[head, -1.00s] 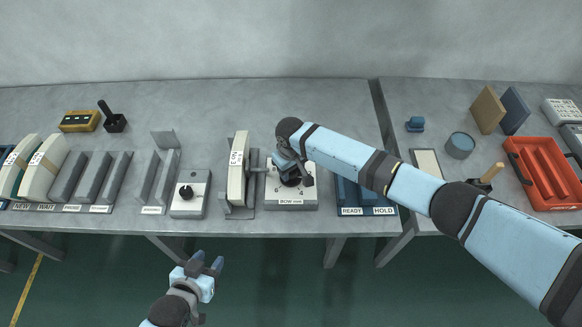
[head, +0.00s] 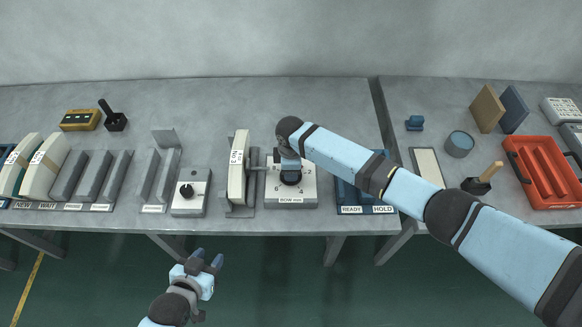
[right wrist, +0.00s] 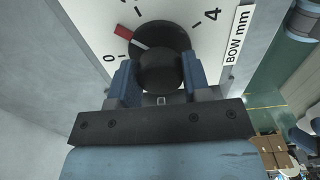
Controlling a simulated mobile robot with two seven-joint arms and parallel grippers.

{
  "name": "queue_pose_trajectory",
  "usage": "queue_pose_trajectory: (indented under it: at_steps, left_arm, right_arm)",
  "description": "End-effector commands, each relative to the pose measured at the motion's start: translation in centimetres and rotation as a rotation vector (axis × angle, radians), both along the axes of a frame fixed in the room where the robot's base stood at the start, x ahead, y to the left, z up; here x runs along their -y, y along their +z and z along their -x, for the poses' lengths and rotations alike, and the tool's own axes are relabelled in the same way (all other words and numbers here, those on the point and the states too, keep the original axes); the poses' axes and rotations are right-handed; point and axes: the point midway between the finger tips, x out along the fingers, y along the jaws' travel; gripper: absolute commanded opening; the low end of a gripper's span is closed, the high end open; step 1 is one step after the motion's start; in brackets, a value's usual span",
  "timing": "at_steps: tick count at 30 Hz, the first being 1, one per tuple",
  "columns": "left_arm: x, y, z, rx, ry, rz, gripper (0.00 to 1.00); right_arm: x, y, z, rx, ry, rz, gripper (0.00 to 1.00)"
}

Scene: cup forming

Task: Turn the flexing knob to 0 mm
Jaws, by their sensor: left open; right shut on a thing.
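The flexing knob, a round black knob (right wrist: 165,50), stands on a pale box labelled BOW mm (head: 284,200), with a numbered dial. In the right wrist view my right gripper (right wrist: 155,78) has its two blue fingers on either side of the knob, shut on it. A white line on the knob points to a red mark (right wrist: 124,31), a little past the 0 on the dial; the 4 is at the other side. In the head view the right gripper (head: 290,170) covers part of the knob. My left gripper (head: 207,262) is open and empty, in front of the table edge.
A white curved piece marked No 3 (head: 237,168) stands upright in a fixture left of the BOW box. Another box with a black knob (head: 187,191) is further left. The blue READY/HOLD rack (head: 349,199) is close on the right, under my right arm.

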Motion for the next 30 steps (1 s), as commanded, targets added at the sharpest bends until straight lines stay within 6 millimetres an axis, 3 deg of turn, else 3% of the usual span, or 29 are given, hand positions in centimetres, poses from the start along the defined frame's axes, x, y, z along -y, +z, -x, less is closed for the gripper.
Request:
queue_pose_trajectory:
  at_steps: [18, 30]
  left_arm:
    - [0.18, -0.75, 0.05, -0.004, -0.002, 0.003, 0.43]
    - [0.28, -0.97, -0.06, -0.001, -0.004, 0.004, 0.43]
  right_arm:
    - [-0.03, 0.09, -0.11, 0.003, 0.557, -0.001, 0.2]
    - [-0.06, 0.1, -0.06, 0.001, 0.757, -0.001, 0.2]
